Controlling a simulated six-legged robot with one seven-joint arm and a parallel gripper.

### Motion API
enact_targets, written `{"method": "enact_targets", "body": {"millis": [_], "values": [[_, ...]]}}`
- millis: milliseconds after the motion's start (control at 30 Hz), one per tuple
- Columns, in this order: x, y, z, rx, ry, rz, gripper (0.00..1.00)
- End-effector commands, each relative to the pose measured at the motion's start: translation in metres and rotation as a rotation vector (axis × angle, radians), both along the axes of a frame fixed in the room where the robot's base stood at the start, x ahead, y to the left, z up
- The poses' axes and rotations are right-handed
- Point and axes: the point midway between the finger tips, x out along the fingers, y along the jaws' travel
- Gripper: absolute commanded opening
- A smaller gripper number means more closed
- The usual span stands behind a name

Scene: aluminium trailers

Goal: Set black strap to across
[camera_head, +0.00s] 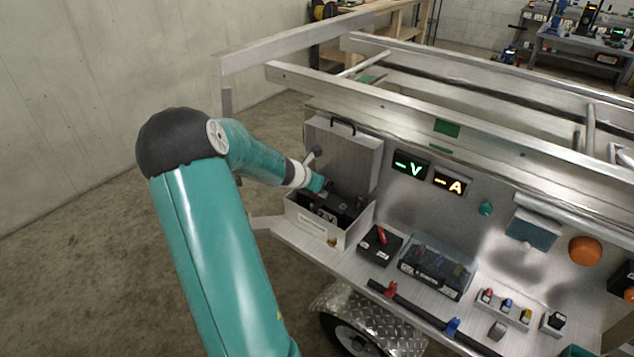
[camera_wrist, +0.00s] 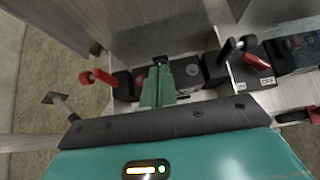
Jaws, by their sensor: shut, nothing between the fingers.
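An open metal box (camera_head: 312,226) stands at the left end of the trailer shelf, its lid (camera_head: 343,155) raised behind it. Inside is a black battery-like unit (camera_head: 327,214) with a pale label. I cannot pick out the black strap or its position among the dark parts. My gripper (camera_head: 325,186) is over the box's left side, its tips at or just above the opening. In the wrist view its teal fingers (camera_wrist: 160,68) are together and empty, between black blocks (camera_wrist: 125,86) and (camera_wrist: 187,72). Whether they touch anything is unclear.
In the wrist view a red-ended terminal (camera_wrist: 98,77) is left of the fingers. A red-handled switch (camera_head: 381,236) on a black base stands right of the box, beside a clear-covered case (camera_head: 437,266). Trailer rails (camera_head: 450,112) run above. Open floor lies left.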

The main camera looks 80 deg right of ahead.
Motion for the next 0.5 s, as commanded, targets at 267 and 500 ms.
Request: {"method": "enact_targets", "body": {"millis": [267,500], "values": [[-0.005,-0.011,-0.005,0.0,0.002,-0.001,0.0],[-0.01,-0.018,-0.007,0.015,-0.011,-0.006,0.0]]}}
